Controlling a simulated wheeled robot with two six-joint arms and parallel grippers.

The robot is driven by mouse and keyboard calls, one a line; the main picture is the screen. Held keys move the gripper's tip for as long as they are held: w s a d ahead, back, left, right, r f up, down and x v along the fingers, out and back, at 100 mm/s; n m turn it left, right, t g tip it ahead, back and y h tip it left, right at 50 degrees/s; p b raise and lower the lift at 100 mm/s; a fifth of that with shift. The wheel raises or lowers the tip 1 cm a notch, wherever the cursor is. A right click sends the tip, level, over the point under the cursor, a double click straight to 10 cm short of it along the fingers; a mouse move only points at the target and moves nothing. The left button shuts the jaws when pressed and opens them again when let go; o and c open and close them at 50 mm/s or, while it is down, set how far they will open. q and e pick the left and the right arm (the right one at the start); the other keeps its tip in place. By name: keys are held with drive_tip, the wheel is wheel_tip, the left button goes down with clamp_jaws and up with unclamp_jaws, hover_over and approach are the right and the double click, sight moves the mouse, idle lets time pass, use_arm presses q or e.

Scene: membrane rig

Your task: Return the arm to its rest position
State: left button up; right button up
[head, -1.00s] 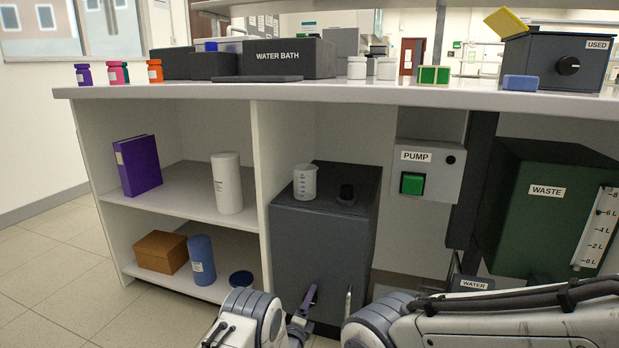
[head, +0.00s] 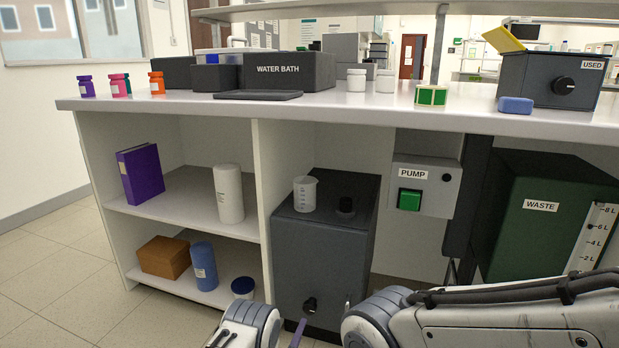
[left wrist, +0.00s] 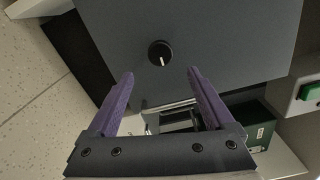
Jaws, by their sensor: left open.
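My left gripper (head: 298,334) shows at the bottom edge of the head view, mostly out of frame, with one purple finger visible. In the left wrist view my left gripper (left wrist: 160,76) has its two purple fingers spread apart, with nothing held between the tips. Both fingertips point toward the dark grey cabinet (head: 323,258), whose black knob (left wrist: 160,53) shows just beyond them. The knob also shows in the head view (head: 309,306), clear of the finger. My right gripper cannot be made out; a large white arm link of mine fills the lower right.
A beaker (head: 305,194) and a black cap (head: 345,205) stand on the cabinet. The pump box (head: 425,186) and green waste tank (head: 545,220) are at right.

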sight(309, 311)
use_arm(q)
drive_tip(key=b+x, duration=0.3)
drive_tip(key=x, duration=0.2)
drive_tip(key=b+x, duration=0.4)
drive_tip(key=x, duration=0.1)
drive_tip(key=shift+w+f, duration=0.15)
drive_tip(key=shift+f, duration=0.1)
drive_tip(key=shift+r+n, duration=0.15)
drive_tip(key=shift+n, duration=0.75)
drive_tip(key=n+b, duration=0.2)
drive_tip(key=n, duration=0.4)
drive_tip(key=shift+n+b, duration=0.3)
drive_tip(key=shift+b, duration=0.1)
drive_tip(key=n+b, duration=0.2)
drive_tip(key=n, duration=0.2)
drive_tip(key=n+b, duration=0.2)
drive_tip(key=n, duration=0.3)
drive_tip(key=shift+n+b, duration=0.3)
drive_tip(key=shift+b, duration=0.05)
drive_tip(key=p+v, duration=0.1)
drive_tip(key=v, duration=0.1)
drive_tip(key=p+v, duration=0.1)
drive_tip(key=shift+r+p, duration=0.25)
drive_tip(key=shift+p, duration=0.05)
drive_tip(key=shift+s+a+f, duration=0.15)
drive_tip(key=shift+s+a, duration=0.05)
drive_tip(key=shift+s, duration=0.35)
